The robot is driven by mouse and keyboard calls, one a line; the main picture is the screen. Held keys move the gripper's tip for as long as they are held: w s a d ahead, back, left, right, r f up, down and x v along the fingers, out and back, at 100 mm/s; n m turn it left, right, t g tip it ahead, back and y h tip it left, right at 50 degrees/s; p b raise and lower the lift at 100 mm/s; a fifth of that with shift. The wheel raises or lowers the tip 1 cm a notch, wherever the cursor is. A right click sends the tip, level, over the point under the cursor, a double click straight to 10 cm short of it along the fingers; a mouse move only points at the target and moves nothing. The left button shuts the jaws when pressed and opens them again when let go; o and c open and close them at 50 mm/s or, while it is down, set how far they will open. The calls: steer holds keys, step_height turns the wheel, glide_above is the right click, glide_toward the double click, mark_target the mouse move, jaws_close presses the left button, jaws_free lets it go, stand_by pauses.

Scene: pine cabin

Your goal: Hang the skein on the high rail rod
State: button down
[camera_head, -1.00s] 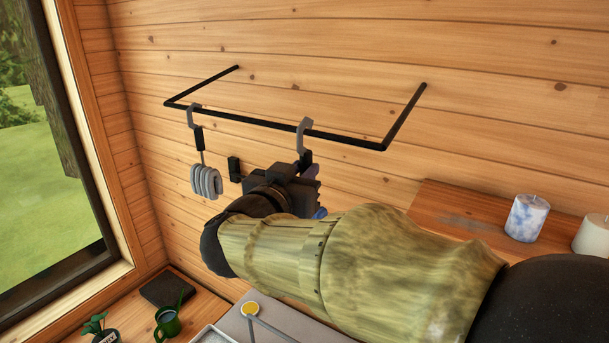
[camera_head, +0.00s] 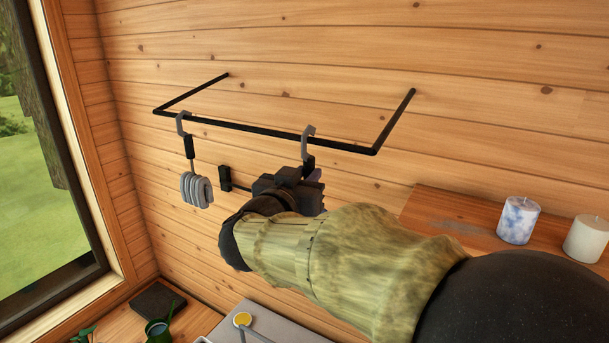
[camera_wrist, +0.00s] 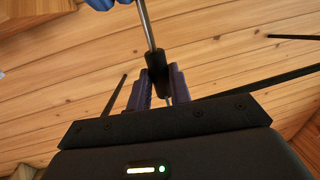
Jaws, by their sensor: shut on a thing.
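The high rail rod (camera_head: 240,125) is a black bar on two arms from the plank wall. My gripper (camera_head: 308,172) is below its right half, shut on the black sleeve (camera_wrist: 157,68) of a grey hook (camera_head: 307,140). The hook's curved top overlaps the rod in the head view; I cannot tell whether it rests on it. In the wrist view a grey stem runs from the sleeve to a blue skein (camera_wrist: 100,4), cut off at the top edge. In the head view my gripper mostly hides that skein.
A grey skein (camera_head: 196,190) hangs from another hook (camera_head: 183,123) near the rod's left end. A small black fixture (camera_head: 225,178) is on the wall left of my gripper. A wooden shelf (camera_head: 450,215) with two candles (camera_head: 518,220) is at right.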

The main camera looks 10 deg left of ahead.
steer(key=shift+f, duration=0.15)
steer(key=c, duration=1.2)
jaws_free()
steer(key=s+a+b, duration=0.3)
steer(key=s+b, duration=0.4)
steer(key=s, duration=1)
steer(key=shift+b, duration=0.3)
